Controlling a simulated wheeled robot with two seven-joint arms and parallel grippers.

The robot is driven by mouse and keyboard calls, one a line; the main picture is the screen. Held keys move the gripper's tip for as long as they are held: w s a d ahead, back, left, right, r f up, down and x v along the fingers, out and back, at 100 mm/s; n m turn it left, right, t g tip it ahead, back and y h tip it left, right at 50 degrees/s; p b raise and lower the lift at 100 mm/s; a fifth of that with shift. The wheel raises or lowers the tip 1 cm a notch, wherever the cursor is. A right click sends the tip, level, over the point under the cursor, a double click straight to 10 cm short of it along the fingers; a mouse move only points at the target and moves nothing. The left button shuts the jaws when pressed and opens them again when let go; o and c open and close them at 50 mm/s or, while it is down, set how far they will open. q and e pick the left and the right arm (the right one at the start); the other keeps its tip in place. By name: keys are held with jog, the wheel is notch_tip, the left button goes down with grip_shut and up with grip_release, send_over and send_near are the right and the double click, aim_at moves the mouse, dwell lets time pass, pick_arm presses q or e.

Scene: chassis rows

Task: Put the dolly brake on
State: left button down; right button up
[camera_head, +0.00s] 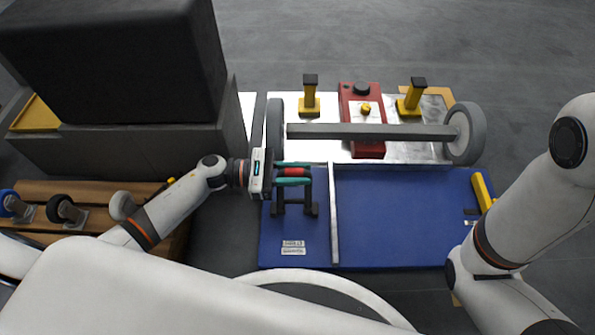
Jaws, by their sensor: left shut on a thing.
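The dolly brake appears to be a red bar (294,172) on a black bracket (295,209), which stands at the left of a blue deck (400,215). My left gripper (308,173) reaches in from the left, its green fingers shut on the red bar. The fingers hide part of the bar. My right arm (520,215) comes in from the right; its gripper is out of view. A grey axle (370,131) with a wheel (465,133) at its right end lies behind the deck. Its left wheel (274,125) is seen edge-on.
A red box (361,148) with knobs and two yellow posts (310,106) (410,102) stand behind the deck. A large black block (115,65) stands at left. Casters (66,210) lie on a wooden surface (40,190) at lower left. The floor behind is clear.

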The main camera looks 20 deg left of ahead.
pick_arm(q)
jog(key=shift+r, duration=0.25)
jog(key=shift+s+r, duration=0.2)
jog(key=shift+s, duration=0.15)
jog(key=shift+s+d+f+m+b, duration=0.25)
jog(key=shift+s+d+m, duration=0.2)
jog(key=shift+s, duration=1)
jog(key=shift+s+d+f+m+b, duration=0.1)
jog(key=shift+s+d+m+b, duration=0.4)
jog(key=shift+s, duration=0.9)
jog(key=shift+s+d+f+m+b, duration=0.25)
jog(key=shift+s+m, duration=0.3)
jog(key=shift+s, duration=0.9)
jog(key=c, duration=1.3)
grip_release()
jog(key=shift+r, duration=0.1)
